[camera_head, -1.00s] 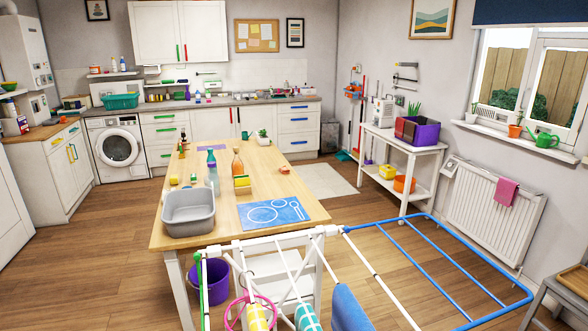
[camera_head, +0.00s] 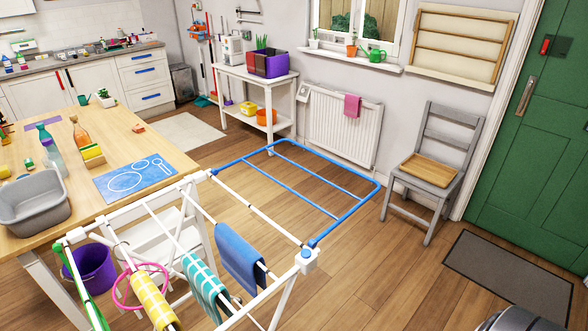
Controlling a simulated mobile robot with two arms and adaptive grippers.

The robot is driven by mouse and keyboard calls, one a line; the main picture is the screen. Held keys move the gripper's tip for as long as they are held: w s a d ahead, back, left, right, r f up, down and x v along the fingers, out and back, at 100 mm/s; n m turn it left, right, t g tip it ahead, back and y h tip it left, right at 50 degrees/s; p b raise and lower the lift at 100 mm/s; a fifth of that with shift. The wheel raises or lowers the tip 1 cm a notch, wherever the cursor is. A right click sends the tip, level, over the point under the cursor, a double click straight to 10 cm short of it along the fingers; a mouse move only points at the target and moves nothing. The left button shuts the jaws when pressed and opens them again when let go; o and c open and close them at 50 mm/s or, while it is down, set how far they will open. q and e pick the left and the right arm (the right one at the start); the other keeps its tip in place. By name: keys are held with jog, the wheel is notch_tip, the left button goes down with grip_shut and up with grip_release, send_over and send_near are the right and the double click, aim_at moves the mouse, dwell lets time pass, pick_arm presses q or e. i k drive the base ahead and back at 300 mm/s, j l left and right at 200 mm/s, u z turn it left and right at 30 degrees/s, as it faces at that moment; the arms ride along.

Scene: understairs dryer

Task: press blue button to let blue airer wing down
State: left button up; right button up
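A white clothes airer (camera_head: 200,250) stands in the lower middle of the head view. Its blue wing (camera_head: 345,222) is a blue tube frame with several cross bars, sticking out flat from the airer's far side above the floor. A white block with a small blue part (camera_head: 307,255), seemingly the blue button, sits at the airer's right corner by the wing's end. A green wing (camera_head: 82,285) hangs down at the airer's left side. Neither of my grippers is in view.
Towels (camera_head: 240,257) hang on the airer's bars. A wooden table (camera_head: 120,150) with a grey basin (camera_head: 30,222) stands left. A grey chair (camera_head: 428,170) stands by the right wall near a green door (camera_head: 535,150) and doormat (camera_head: 508,270).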

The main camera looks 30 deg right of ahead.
aim_at(306, 252)
jog(key=z, duration=1.15)
